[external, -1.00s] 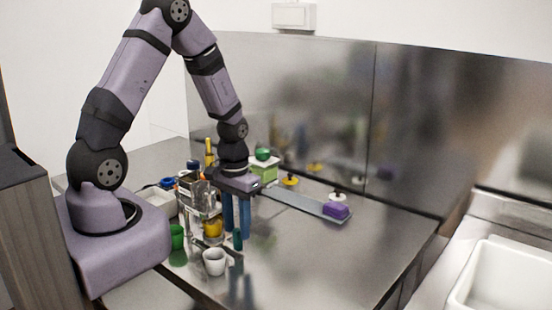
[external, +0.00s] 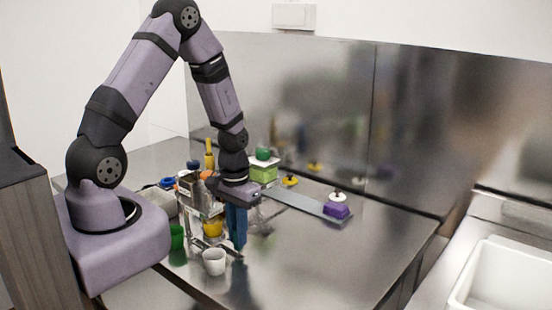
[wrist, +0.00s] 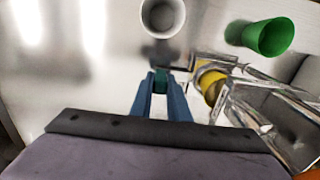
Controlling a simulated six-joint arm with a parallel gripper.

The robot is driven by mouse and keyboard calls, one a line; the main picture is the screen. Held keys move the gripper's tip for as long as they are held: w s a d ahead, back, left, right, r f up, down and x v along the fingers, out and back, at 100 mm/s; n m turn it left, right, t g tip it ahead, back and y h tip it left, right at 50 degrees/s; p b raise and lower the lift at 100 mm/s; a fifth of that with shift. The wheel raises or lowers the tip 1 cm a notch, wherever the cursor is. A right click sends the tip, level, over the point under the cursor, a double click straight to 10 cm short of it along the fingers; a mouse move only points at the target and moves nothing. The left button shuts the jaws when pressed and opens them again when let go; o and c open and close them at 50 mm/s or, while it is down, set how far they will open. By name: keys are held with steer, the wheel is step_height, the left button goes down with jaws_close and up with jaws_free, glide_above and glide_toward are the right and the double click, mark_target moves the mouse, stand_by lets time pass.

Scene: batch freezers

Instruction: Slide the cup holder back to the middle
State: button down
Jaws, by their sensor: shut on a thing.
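My gripper (external: 237,246) points straight down at the front of the machine. Its blue fingers also show in the wrist view (wrist: 160,84). They are shut on a small teal handle (wrist: 160,80), mostly hidden between them. Right of the fingers in the wrist view is a metal frame, seemingly the cup holder (wrist: 222,58), close to the handle; the join between them is unclear. A yellow cup (wrist: 206,78) sits at this frame and shows below the machine's clear body in the external view (external: 212,229).
A white cup (external: 214,262) stands on the steel counter close to the fingers. A green cup (external: 177,237) is left of it. A grey rail with a purple block (external: 337,212) lies behind. The counter to the right is clear.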

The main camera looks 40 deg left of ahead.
steer(key=w+b, duration=0.1)
steer(key=w, duration=1)
steer(key=shift+w, duration=0.25)
steer(key=c, duration=1.7)
jaws_free()
steer(key=shift+r, duration=0.15)
steer(key=shift+r+b, duration=1.05)
steer(key=shift+r, duration=2.55)
